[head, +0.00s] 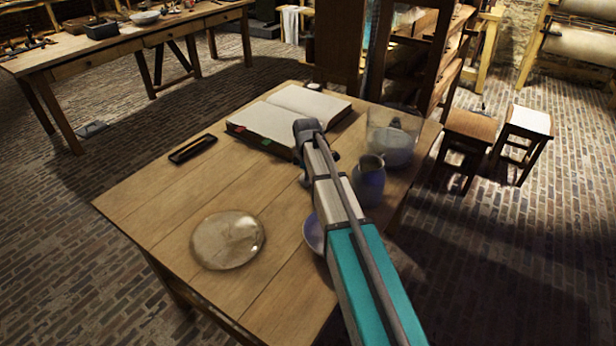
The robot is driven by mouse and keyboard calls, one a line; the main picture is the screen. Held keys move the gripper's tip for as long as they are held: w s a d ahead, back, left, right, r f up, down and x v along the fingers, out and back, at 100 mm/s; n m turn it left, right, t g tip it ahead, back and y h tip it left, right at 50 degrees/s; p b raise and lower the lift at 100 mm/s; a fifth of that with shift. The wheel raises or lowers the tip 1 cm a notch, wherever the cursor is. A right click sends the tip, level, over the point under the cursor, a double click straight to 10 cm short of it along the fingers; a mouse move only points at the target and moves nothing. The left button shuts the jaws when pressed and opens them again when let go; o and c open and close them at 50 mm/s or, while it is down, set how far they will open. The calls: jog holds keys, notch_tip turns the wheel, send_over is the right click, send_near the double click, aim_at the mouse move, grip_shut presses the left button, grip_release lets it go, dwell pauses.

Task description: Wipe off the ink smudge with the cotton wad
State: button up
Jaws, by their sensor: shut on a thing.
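My gripper (306,178) is over the table beside the open book's near right edge. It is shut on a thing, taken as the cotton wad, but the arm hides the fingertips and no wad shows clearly. I cannot make out the ink smudge. A round, clear glass piece (228,240) lies on the front left of the wooden table (160,200). A clear glass jar (393,137) with a greyish content stands at the right, behind a blue-grey jug (369,180).
The open book (290,112) lies at the table's back. A dark narrow tray (193,148) lies left of it. A small white-topped pot (314,87) stands behind. A bluish dish (314,233) is partly hidden by my arm. The table's left middle is clear.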

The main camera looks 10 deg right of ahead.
aim_at(301, 188)
jog(key=shift+s+a, duration=1.1)
jog(key=shift+s, duration=0.1)
jog(key=shift+s+a, duration=1.25)
jog(key=shift+w, duration=0.1)
jog(key=shift+w+d, duration=1.3)
